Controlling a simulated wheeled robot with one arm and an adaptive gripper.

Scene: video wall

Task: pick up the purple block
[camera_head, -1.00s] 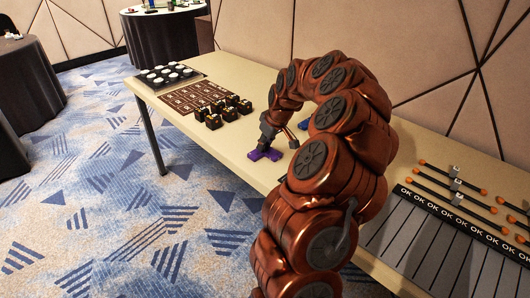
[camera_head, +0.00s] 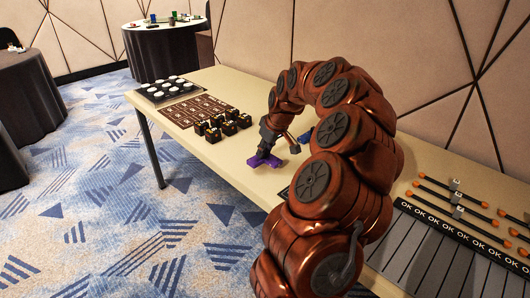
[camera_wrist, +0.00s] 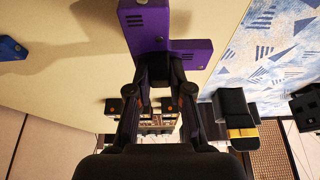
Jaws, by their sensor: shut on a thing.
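The purple block (camera_head: 265,160) is a flat, stepped piece near the front edge of the table, in the middle of the head view. My gripper (camera_head: 265,151) points down over it and is shut on it. In the wrist view the purple block (camera_wrist: 150,32) sits between the fingertips of my gripper (camera_wrist: 160,68), with a wide part to the left and a narrower arm to the right. A soft shadow lies on the table left of the block, so it seems a little above the top. The gripped part is partly hidden by the fingers.
Several black boxes (camera_head: 222,122) stand left of my gripper, by a brown printed board (camera_head: 198,107) and a tray with white discs (camera_head: 166,88). A blue block (camera_wrist: 12,48) lies on the table (camera_head: 225,168) behind my gripper. Orange-tipped rods (camera_head: 455,208) lie at the right.

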